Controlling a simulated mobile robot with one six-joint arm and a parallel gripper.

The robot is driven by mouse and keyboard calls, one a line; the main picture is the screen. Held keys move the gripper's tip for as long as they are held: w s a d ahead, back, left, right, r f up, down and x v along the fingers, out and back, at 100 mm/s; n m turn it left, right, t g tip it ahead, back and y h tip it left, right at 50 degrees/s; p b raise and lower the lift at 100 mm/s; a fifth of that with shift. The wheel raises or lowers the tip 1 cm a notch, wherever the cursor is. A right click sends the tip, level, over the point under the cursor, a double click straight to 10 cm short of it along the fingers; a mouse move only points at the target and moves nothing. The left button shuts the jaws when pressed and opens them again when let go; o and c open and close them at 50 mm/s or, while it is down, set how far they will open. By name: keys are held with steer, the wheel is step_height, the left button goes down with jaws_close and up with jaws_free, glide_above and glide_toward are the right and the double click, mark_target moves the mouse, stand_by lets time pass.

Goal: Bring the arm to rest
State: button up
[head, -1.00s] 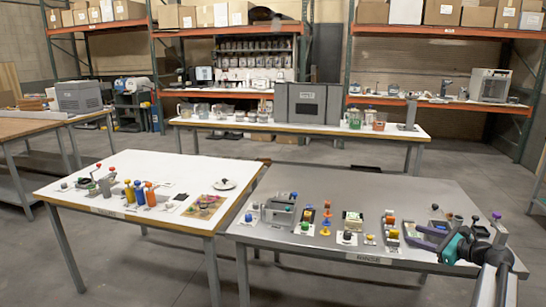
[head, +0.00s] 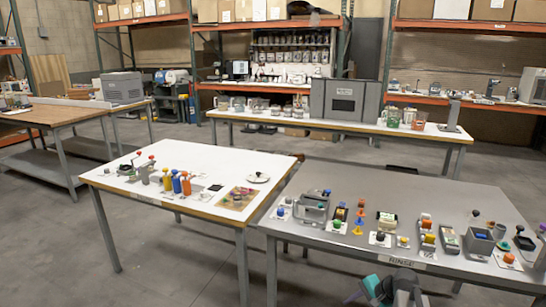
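My gripper (head: 390,290) shows only in part at the bottom edge of the head view, in front of the grey table (head: 440,185). I see a teal piece, dark grey links and a small purple part at its left. Its fingertips are not clear, so I cannot tell whether it is open or shut, and I see no object held. The rest of the arm is out of the picture.
The grey table holds several small coloured items and boxes along its front. The white table (head: 215,165) to its left holds coloured bottles (head: 176,183) and a plate (head: 258,177). A long bench (head: 290,124) stands behind. Open floor (head: 60,245) lies at left front.

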steer(key=s+a+f+n+g+h, duration=0.45)
steer(key=s+a+f+n, duration=0.45)
steer(key=s+a+n, duration=0.25)
steer(key=s+f+g+b, duration=0.1)
steer(key=s+f+g, duration=0.1)
steer(key=s+f, duration=0.8)
steer(key=s+f+g+b, duration=0.1)
steer(key=s+f+g, duration=0.1)
steer(key=s+f, duration=0.8)
steer(key=s, duration=0.5)
steer(key=shift+s+d+f+n+g, duration=0.15)
steer(key=shift+s+f+n+g, duration=0.05)
steer(key=shift+f+n+g, duration=0.15)
steer(key=shift+r, duration=0.1)
steer(key=shift+c, duration=1.3)
steer(key=shift+d, duration=0.15)
